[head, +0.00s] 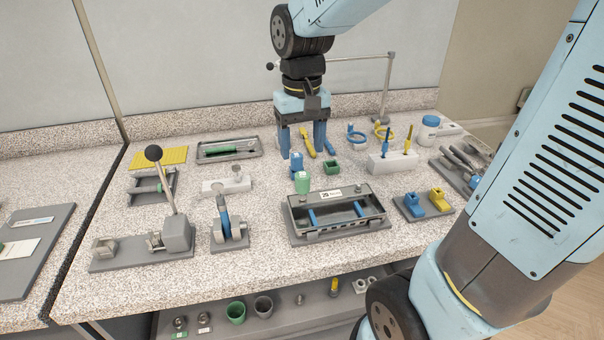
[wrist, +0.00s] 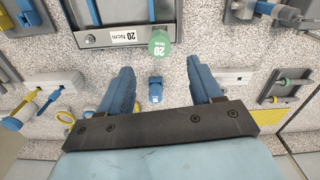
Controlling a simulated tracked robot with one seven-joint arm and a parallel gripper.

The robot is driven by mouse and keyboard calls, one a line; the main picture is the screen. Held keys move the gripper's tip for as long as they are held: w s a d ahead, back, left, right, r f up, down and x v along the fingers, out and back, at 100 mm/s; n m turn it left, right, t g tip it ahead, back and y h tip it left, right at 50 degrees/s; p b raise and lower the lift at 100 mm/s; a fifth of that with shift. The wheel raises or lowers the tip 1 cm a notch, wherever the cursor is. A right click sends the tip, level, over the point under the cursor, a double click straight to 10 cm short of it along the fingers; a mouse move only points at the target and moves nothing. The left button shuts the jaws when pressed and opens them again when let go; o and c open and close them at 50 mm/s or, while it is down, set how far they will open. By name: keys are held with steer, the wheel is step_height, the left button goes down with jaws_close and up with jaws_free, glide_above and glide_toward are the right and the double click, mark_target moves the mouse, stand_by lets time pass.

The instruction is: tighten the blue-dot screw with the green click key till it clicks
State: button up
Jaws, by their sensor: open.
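The green click key (head: 302,182) stands upright on the bench, just behind the grey fixture. Its round green top, marked 20, shows in the wrist view (wrist: 160,47). A similar blue key (head: 296,165) stands behind it; in the wrist view the blue key (wrist: 155,90) lies between my fingers. My gripper (head: 302,150) points down over the bench, open and empty; in the wrist view the fingertips (wrist: 160,75) stop short of the green key. The grey fixture (head: 372,221) carries a 20 Ncm label and blue bars inside. I cannot make out the blue-dot screw.
A green block (head: 332,167) sits right of the keys. A white holder (head: 390,163) with upright drivers stands farther right. A lever press (head: 178,235) and a blue-wheeled device (head: 227,228) stand at left. Speckled bench is bare between these items.

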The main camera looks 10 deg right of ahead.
mark_target(303, 174)
step_height(303, 174, down, 10)
steer(key=shift+r, duration=0.1)
stand_by(0.4)
steer(key=c, duration=1.1)
steer(key=shift+m, duration=1.8)
steer(key=shift+c, duration=0.2)
steer(key=shift+m, duration=1.7)
steer(key=shift+d, duration=0.1)
